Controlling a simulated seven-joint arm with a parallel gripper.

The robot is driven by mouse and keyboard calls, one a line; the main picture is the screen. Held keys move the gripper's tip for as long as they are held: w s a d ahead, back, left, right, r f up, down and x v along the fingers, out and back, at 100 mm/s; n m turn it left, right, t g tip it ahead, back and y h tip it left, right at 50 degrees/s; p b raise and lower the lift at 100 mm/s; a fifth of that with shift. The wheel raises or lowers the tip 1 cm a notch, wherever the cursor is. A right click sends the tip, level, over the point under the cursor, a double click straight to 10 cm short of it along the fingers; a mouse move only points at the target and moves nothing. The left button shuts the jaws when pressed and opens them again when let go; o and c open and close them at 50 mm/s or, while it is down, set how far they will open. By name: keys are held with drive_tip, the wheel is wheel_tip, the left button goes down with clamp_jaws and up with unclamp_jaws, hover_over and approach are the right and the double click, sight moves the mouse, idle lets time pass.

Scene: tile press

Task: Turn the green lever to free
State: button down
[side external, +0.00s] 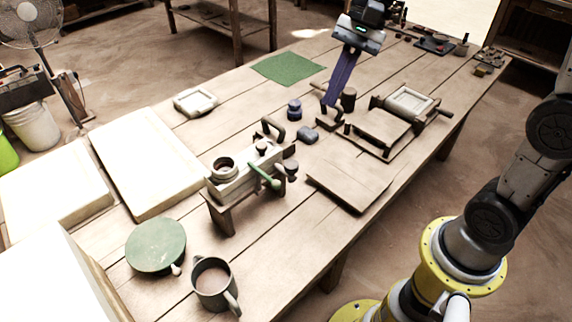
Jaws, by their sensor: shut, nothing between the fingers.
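The green lever (263,175) is a short rod with a round knob, on the front of a pale block-like press (238,178) near the middle of the table. It slants down to the right, and its knob sits beside dark round knobs. I cannot read any lever marking at this size. My gripper (330,103) points down at the upper right of the press, well apart from the lever. Its long blue-purple fingers are together, with nothing seen between them. The fingertips are near a dark upright handle (322,120); I cannot tell whether they touch it.
A flat wooden frame device (380,133) and a board (347,185) lie right of the press. A dark blue jar (294,109) and a dark rounded block (308,135) stand between press and gripper. A mug (213,284) and a green disc (156,246) stand in front.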

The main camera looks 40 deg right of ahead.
drive_tip(key=w+d+f+m+g+y, duration=0.1)
drive_tip(key=w+d+f+m+y, duration=0.1)
drive_tip(key=w+f, duration=0.45)
drive_tip(key=m+g, duration=0.1)
approach(295, 166)
drive_tip(key=a+f, duration=0.1)
drive_tip(key=a, duration=0.1)
drive_tip(key=a+f, duration=0.2)
drive_tip(key=s+a+f, duration=0.1)
drive_tip(key=a, duration=0.1)
drive_tip(key=shift+s+a+f, duration=0.1)
drive_tip(key=shift+a+f, duration=0.1)
drive_tip(key=a, duration=0.3)
drive_tip(key=shift+s+a+f, duration=0.15)
drive_tip(key=shift+s+f, duration=0.1)
drive_tip(key=shift+s, duration=0.05)
